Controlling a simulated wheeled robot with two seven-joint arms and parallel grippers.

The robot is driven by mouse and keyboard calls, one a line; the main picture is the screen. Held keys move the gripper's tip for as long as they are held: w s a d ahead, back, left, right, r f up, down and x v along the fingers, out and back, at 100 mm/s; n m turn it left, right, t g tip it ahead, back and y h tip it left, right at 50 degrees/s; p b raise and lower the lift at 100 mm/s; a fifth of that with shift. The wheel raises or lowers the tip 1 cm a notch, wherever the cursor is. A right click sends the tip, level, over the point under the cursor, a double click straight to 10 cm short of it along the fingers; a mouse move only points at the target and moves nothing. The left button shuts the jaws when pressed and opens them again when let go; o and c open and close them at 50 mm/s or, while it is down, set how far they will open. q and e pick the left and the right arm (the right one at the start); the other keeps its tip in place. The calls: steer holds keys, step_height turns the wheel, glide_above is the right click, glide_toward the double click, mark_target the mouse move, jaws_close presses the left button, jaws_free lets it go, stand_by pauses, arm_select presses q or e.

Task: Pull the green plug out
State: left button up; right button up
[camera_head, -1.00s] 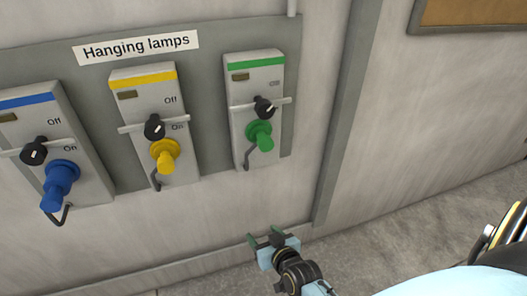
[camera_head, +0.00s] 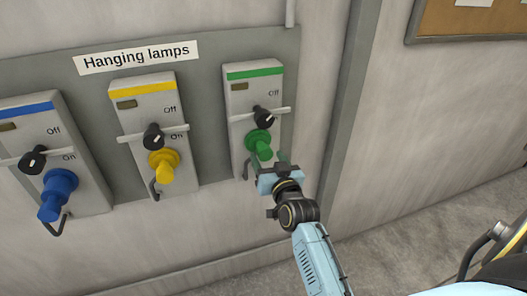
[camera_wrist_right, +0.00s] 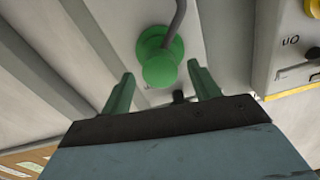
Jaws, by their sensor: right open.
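The green plug (camera_head: 259,143) sits in the socket of the green-striped box (camera_head: 254,72) on the wall panel, below a black knob (camera_head: 263,117). My right gripper (camera_head: 268,168) is just below and in front of the plug, open and empty. In the right wrist view the green plug (camera_wrist_right: 160,62) shows between and beyond the two green fingertips (camera_wrist_right: 163,82), not touching them as far as I can tell. A dark cord or hook runs from beside the plug. My left gripper is not in view.
A yellow plug (camera_head: 163,167) and a blue plug (camera_head: 58,193) sit in similar boxes to the left, under a "Hanging lamps" label (camera_head: 137,52). A grey vertical post (camera_head: 345,110) stands right of the panel.

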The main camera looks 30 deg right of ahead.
mark_target(260, 145)
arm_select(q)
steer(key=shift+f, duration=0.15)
arm_select(e)
steer(key=shift+x, duration=2.15)
